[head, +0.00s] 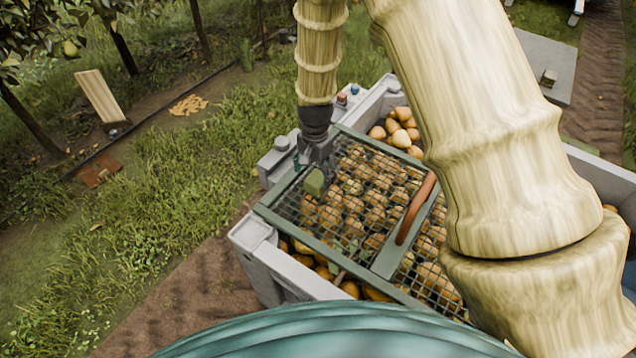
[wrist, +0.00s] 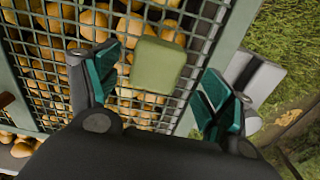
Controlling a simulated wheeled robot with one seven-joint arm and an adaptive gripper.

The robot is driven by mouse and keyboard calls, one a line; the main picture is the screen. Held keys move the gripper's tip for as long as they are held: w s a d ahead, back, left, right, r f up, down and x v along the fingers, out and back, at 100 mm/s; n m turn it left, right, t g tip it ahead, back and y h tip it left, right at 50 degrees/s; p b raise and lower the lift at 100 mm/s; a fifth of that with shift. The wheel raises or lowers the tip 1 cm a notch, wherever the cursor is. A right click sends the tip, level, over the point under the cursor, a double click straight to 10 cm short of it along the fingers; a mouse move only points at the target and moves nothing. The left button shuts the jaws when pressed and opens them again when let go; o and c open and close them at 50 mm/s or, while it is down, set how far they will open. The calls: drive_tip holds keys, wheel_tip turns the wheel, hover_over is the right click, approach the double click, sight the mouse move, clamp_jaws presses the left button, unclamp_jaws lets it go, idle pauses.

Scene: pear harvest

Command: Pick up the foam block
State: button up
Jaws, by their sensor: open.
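The foam block (wrist: 157,66) is a pale green block with rounded edges. It rests on the wire mesh lid over a bin of pears, near the lid's left side in the head view (head: 315,182). My gripper (wrist: 160,95) is open, with its teal-padded fingers apart. In the wrist view the block shows between and slightly beyond the two fingertips. The fingers do not appear to touch it. In the head view my gripper (head: 312,160) is just above the block, and its fingers are partly hidden.
The green-framed mesh lid (head: 382,262) has a brown curved handle (head: 416,208). It covers a grey bin (head: 262,262) full of pears. Loose pears (head: 398,130) lie uncovered at the back. Grass and trees are on the left; a grey slab (head: 545,62) is at the back right.

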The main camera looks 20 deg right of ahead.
sight(317, 177)
drive_tip(key=shift+d+f+p, duration=0.15)
drive_tip(key=shift+f, duration=1.15)
drive_tip(key=shift+d+f+p, duration=0.15)
drive_tip(key=shift+f, duration=1.15)
drive_tip(key=c, duration=1)
